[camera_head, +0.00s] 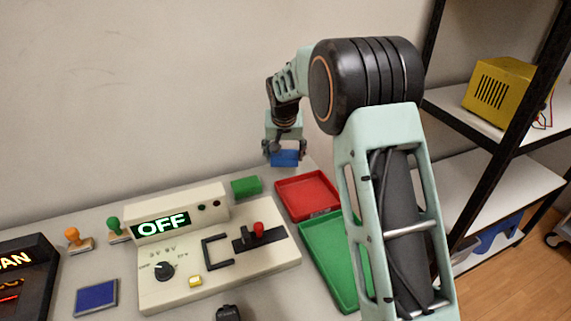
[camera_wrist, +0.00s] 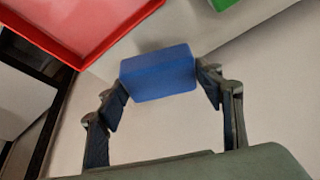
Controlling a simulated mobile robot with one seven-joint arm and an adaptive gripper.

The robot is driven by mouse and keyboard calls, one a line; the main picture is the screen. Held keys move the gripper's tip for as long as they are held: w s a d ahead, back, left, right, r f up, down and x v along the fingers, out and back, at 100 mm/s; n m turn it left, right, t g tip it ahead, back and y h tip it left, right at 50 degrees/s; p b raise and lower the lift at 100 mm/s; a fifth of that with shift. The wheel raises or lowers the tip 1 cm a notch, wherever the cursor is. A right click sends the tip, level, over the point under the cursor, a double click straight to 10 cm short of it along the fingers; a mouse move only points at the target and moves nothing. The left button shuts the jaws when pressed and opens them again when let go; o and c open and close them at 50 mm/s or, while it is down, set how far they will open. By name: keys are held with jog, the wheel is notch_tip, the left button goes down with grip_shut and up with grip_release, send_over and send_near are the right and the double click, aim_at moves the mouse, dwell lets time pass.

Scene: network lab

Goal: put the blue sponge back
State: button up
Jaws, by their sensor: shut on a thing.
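The blue sponge (camera_head: 285,157) is a small rectangular block. My gripper (camera_head: 285,150) is shut on it near the back of the table, in front of the wall. In the wrist view the blue sponge (camera_wrist: 158,73) sits between the two fingertips of my gripper (camera_wrist: 160,85), one at each end. It appears held above the table top, apart from the other things. A green block (camera_head: 246,187) lies on the table to its left. A red tray (camera_head: 307,195) is just below it in the head view, and shows at the upper left of the wrist view (camera_wrist: 75,25).
A green tray (camera_head: 330,260) lies in front of the red tray. A cream control box (camera_head: 215,265) with an OFF display stands left of the trays. A blue pad (camera_head: 96,298) and two stamps, orange (camera_head: 75,238) and green (camera_head: 115,228), are farther left. A shelf (camera_head: 500,185) stands at right.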

aim_at(285, 162)
jog(key=shift+w+d+f, duration=0.1)
jog(key=shift+w+f, duration=0.2)
jog(key=shift+f, duration=0.05)
jog(key=shift+w+f, duration=0.15)
jog(key=shift+f, duration=0.75)
jog(key=shift+w+f, duration=0.1)
jog(key=shift+f, duration=0.8)
jog(key=shift+f+b, duration=0.25)
jog(key=shift+b, duration=0.2)
jog(key=o, duration=1.1)
jog(key=shift+r, duration=0.1)
jog(key=shift+s+r, duration=0.1)
jog(key=shift+r, duration=0.35)
jog(key=p+v, duration=0.1)
jog(key=v, duration=1)
jog(key=shift+s+r+p, duration=0.2)
jog(key=shift+p, duration=0.1)
